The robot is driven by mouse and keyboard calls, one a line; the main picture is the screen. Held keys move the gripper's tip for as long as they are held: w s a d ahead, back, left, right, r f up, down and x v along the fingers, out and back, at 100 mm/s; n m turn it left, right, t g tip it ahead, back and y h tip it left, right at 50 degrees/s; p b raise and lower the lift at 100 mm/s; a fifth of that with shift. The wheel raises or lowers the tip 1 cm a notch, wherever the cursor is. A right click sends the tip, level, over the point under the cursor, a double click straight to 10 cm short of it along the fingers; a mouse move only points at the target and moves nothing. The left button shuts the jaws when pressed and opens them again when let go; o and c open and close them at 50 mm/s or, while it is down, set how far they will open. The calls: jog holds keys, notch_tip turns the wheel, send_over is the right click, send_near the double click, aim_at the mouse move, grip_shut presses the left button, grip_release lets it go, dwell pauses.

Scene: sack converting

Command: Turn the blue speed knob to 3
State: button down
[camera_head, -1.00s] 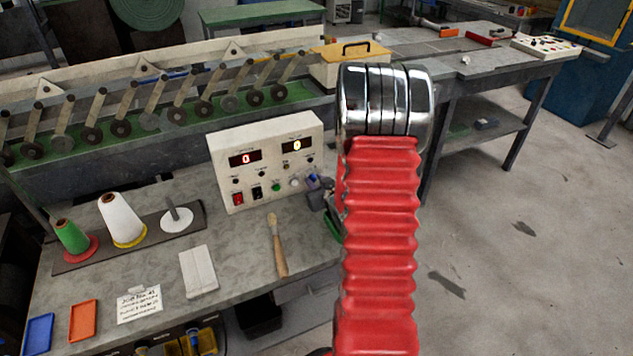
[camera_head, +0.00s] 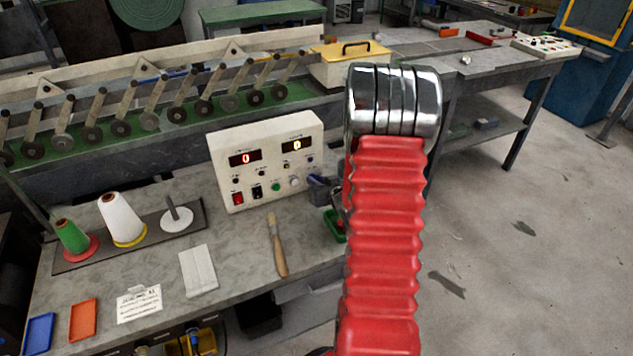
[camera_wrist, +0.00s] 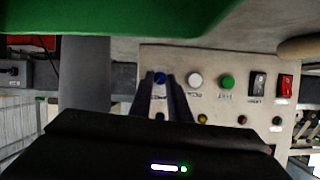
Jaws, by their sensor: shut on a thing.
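The cream control box (camera_head: 222,160) stands on the bench. It has two lit displays; the left one (camera_head: 246,158) shows a red 0, and the right one (camera_head: 296,145) shows a yellow digit that looks like 0. The blue speed knob (camera_wrist: 160,77) is at the end of the control row, beside a white knob (camera_wrist: 195,79) and a green button (camera_wrist: 227,82). My gripper (camera_wrist: 161,84) is shut on the blue knob, one dark finger on each side. In the head view my gripper (camera_head: 318,184) is small and partly behind my arm. The knob's pointer and scale are unreadable.
A wooden-handled brush (camera_head: 279,252) lies in front of the box. A green tray (camera_head: 335,228) sits close to my gripper, partly behind my arm. Thread cones (camera_head: 122,222) stand on the left. The floor to the right is open.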

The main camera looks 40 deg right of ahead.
jog(key=shift+d+m+y, duration=0.1)
jog(key=shift+m+y, duration=0.3)
jog(key=c, duration=1.7)
grip_release()
jog(key=shift+o, duration=0.2)
jog(key=v, duration=1.3)
jog(key=shift+s, duration=0.45)
